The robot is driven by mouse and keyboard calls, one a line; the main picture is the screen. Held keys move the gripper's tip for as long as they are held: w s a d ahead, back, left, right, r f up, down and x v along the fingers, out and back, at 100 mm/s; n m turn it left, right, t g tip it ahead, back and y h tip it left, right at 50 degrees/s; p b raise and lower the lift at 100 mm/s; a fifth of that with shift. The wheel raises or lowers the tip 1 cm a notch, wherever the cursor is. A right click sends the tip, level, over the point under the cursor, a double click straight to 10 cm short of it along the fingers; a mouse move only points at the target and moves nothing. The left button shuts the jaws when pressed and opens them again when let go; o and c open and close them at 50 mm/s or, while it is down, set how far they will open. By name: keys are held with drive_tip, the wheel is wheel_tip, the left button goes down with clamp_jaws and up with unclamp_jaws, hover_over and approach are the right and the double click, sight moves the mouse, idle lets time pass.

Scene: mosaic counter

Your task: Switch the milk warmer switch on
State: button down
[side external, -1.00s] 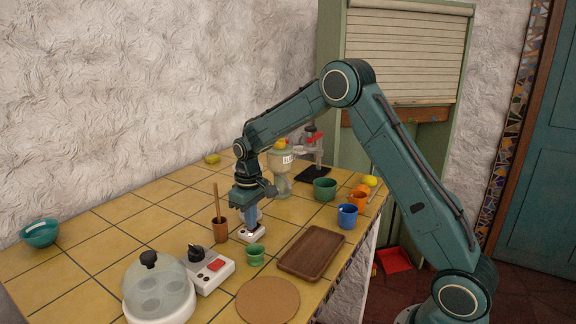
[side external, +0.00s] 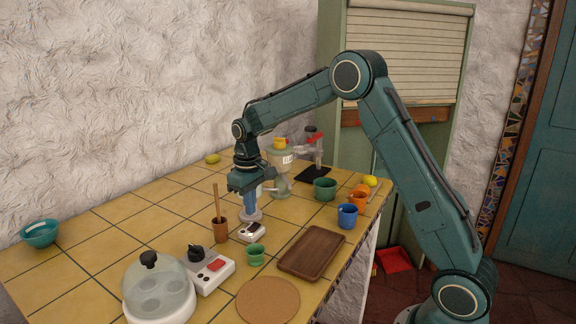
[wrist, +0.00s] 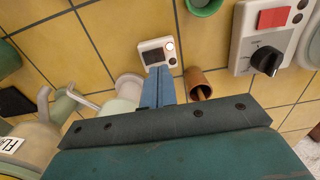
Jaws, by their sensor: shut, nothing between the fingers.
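A small white switch box (side external: 252,232), which I take for the milk warmer switch, sits on the tiled counter. In the wrist view the box (wrist: 157,52) shows a dark square panel and a small round spot with a reddish rim on its right side. My gripper (side external: 249,218) is above and just behind the box, pointing down. Its blue fingers are shut and empty, with their tips (wrist: 158,72) near the box's edge in the wrist view; contact cannot be told. A pale round vessel (wrist: 130,88) stands beside the fingers, partly hidden by my gripper.
A brown cup with a stick (side external: 220,229) stands close left of the box, and a green cup (side external: 255,254) in front. A wooden tray (side external: 311,252) is at right.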

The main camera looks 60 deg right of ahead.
drive_tip(key=shift+r, duration=1.2)
